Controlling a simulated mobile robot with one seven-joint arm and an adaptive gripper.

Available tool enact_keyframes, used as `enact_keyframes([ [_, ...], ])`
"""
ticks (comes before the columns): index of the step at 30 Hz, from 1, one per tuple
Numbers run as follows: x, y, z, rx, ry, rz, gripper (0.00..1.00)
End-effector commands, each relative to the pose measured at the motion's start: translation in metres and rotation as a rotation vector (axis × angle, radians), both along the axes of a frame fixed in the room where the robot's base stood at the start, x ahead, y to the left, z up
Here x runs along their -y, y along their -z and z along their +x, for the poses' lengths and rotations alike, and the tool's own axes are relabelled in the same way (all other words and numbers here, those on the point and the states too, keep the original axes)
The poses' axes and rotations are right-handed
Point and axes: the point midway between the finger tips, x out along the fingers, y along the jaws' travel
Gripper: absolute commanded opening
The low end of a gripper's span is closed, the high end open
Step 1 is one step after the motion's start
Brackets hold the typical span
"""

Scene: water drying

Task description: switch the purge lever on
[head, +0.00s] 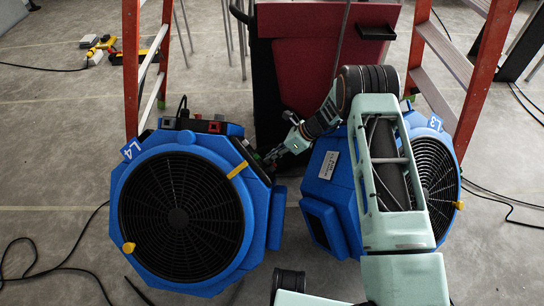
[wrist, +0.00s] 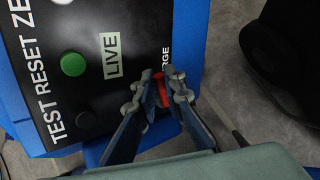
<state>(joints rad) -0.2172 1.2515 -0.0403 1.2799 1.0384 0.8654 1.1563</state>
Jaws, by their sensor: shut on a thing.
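The purge lever (wrist: 161,93) is red and sits at the edge of a black control panel (wrist: 95,22), beside lettering of which "RGE" shows. My gripper (wrist: 162,82) is shut on the lever, with one finger on each side of it in the wrist view. The fingers hide part of the lever and of the lettering. A pale "LIVE" label (wrist: 111,56) and a green button (wrist: 73,64) are on the same panel. In the head view my gripper (head: 272,156) is at the right side of the blue blower marked L4 (head: 208,152). The lever is too small to make out there.
A second blue blower, L3 (head: 322,165), stands at the right, partly behind my arm. Orange ladders (head: 131,70) stand behind both blowers. A dark red bin (head: 300,60) is behind the gap. Cables (head: 60,268) lie on the floor.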

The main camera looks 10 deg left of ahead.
Motion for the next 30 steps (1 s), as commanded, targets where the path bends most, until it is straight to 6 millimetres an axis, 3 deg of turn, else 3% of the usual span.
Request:
enact_keyframes([
  [10,0.001,0.000,0.000,-0.006,0.005,-0.006,0.00],
  [11,0.001,0.000,0.001,-0.006,0.005,-0.006,0.13],
  [12,0.001,0.000,0.001,-0.006,0.005,-0.006,0.17],
  [22,0.002,-0.002,0.001,-0.004,0.005,-0.006,0.17],
  [30,0.028,-0.036,0.006,-0.001,0.008,-0.004,0.17],
])
